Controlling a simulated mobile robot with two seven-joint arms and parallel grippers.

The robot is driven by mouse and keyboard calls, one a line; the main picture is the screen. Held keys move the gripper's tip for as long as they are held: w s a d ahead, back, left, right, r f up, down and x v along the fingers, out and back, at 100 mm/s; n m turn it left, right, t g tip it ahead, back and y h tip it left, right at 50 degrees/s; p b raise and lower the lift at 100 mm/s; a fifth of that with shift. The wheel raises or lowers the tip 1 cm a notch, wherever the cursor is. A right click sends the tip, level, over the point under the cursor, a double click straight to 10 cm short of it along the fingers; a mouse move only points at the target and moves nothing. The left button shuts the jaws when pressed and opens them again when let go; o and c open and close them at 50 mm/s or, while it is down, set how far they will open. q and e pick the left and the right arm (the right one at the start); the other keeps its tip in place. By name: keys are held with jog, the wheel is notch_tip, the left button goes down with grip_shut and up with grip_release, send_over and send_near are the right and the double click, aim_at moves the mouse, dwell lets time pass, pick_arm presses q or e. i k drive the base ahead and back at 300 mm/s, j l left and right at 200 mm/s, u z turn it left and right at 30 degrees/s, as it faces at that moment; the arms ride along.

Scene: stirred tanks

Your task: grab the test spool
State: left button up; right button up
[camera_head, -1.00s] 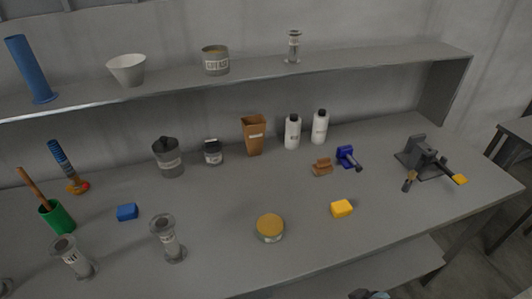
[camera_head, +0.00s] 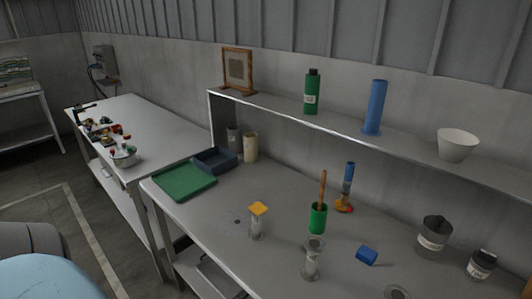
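Several grey, flanged, spool-shaped pieces stand on the near bench, and I cannot read which label marks the test spool. One grey spool (camera_head: 312,261) stands upright near the front edge, beside the green cup. Another (camera_head: 396,292) is cut off at the bottom edge, only its top flange showing. Neither of my grippers is in view.
A raised shelf (camera_head: 330,118) runs behind. A second bench (camera_head: 150,125) stands left, with open floor before it.

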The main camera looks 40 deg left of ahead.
aim_at(258, 208)
jog(key=k+j+u, duration=0.15)
jog(key=j+u, duration=0.65)
jog(key=u, duration=0.2)
jog(key=k+j, duration=0.05)
